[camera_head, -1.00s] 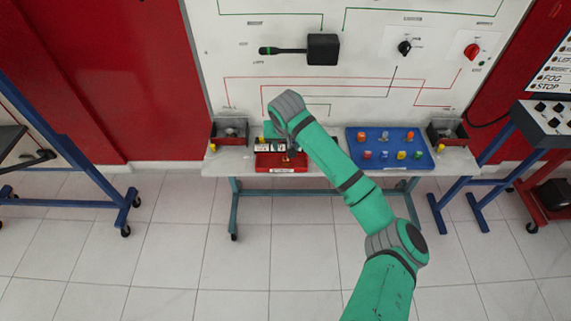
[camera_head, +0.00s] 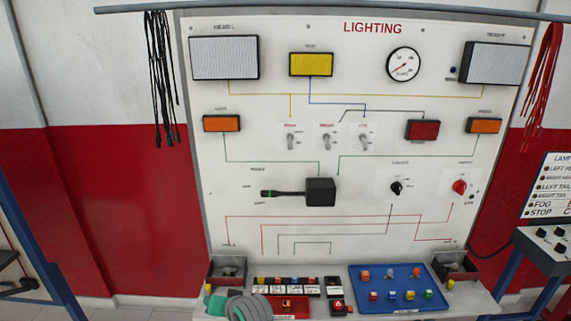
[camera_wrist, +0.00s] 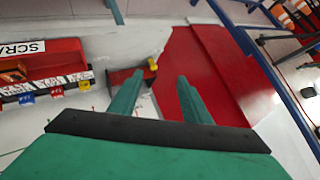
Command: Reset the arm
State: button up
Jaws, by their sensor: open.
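My gripper (camera_wrist: 160,76) shows in the wrist view as two green fingers spread apart, with nothing between them. In the head view my arm shows only as a green and grey joint at the bottom edge; the gripper itself is hidden there. In the wrist view the red scrap bin (camera_wrist: 62,60) lies to the left of the fingers. A small dark tray (camera_wrist: 118,76) with a yellow piece on it is just beyond the left finger. The fingers appear apart from both, though the left one overlaps the tray in the picture.
The white lighting board (camera_head: 370,230) stands behind the shelf. A blue tray (camera_head: 352,283) with several coloured parts is at the shelf's right, beside a dark box (camera_head: 456,268). Another dark box (camera_head: 228,268) is at the left. A blue frame (camera_head: 45,250) stands at far left.

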jog(key=s+a+f+m+t+y, duration=0.25)
jog(key=s+a+t, duration=0.2)
jog(key=s, duration=0.45)
jog(key=s+d+f+m+t+h, duration=0.1)
jog(key=s+d+f+m+h, duration=0.15)
jog(key=s+d, duration=0.4)
jog(key=s+d+f+m+t+h, duration=0.1)
jog(key=s+d+f+t+h, duration=0.2)
jog(key=s, duration=0.7)
jog(key=s+d+r+n+h, duration=0.1)
jog(key=s+d+r+n, duration=0.1)
jog(key=s+d, duration=0.5)
jog(key=s+d+r+n+h, duration=0.2)
jog(key=s+d, duration=0.6)
jog(key=s, duration=0.8)
jog(key=shift+r+n+g+h, duration=0.35)
jog(key=shift+r+n, duration=0.35)
jog(key=shift+r, duration=0.2)
